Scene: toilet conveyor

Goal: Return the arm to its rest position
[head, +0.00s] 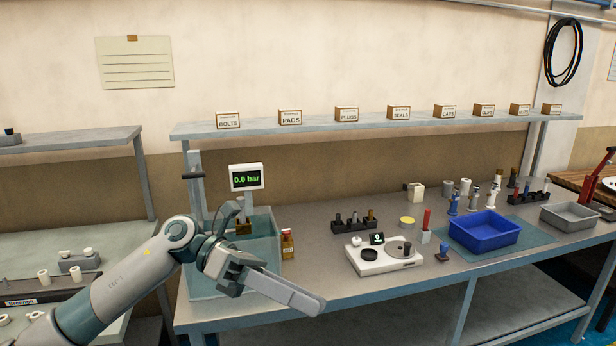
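My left arm reaches in from the lower left. Its gripper (290,291) hangs in front of the workbench (330,293), near the front right corner of a clear teal tank (268,226). Its fingers point to the right and overlap in this view, so I cannot tell how far apart they are. I see nothing held at the fingertips. My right gripper is not in view.
Further right are a white device (384,258), a blue bin (484,233) and a grey tray (570,217). A shelf (370,126) with labelled boxes runs behind.

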